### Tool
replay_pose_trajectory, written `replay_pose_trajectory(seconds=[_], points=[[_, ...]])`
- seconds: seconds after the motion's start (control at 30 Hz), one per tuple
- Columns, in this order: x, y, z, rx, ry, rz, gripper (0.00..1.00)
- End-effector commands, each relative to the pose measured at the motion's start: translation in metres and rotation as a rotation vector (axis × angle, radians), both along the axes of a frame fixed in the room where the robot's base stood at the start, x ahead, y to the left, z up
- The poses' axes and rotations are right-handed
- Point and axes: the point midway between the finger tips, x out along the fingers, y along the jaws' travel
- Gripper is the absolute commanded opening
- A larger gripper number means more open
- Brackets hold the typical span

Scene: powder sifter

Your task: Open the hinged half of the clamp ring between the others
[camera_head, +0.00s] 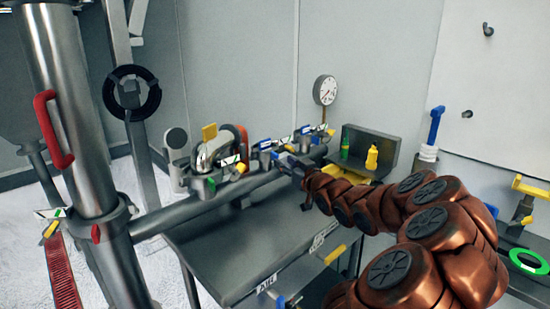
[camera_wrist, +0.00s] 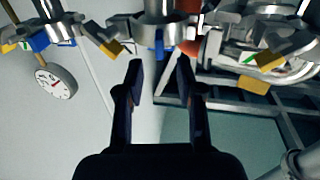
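Several metal clamp rings sit in a row on the pipework, each with coloured tabs. The middle clamp ring (camera_head: 266,150) has blue and yellow tabs. In the wrist view the middle clamp ring (camera_wrist: 160,32) lies at the top centre, with a blue tab under it and a yellow one to its left. It looks closed, though its top is cut off. My gripper (camera_head: 284,164) is close to the row. In the wrist view my gripper (camera_wrist: 160,72) is open and empty, its two dark fingers apart and pointing at the middle ring. I see no contact.
The neighbouring clamp rings stand close on both sides, one (camera_head: 306,137) near the gauge (camera_head: 325,90) and a larger one (camera_head: 205,178) towards the column. A grey bin (camera_head: 368,145) with yellow and green bottles stands to the right. The grey table top (camera_head: 235,250) below is mostly clear.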

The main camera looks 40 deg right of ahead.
Motion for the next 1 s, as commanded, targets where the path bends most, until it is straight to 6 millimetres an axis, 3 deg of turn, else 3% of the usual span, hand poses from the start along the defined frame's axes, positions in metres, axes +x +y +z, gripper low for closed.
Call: replay_pose_trajectory(seconds=[0.5, 1.0], points=[[0.052, -0.013, 0.000, 0.002, 0.004, -0.001, 0.36], [0.062, -0.015, -0.001, 0.001, 0.003, -0.002, 0.36]])
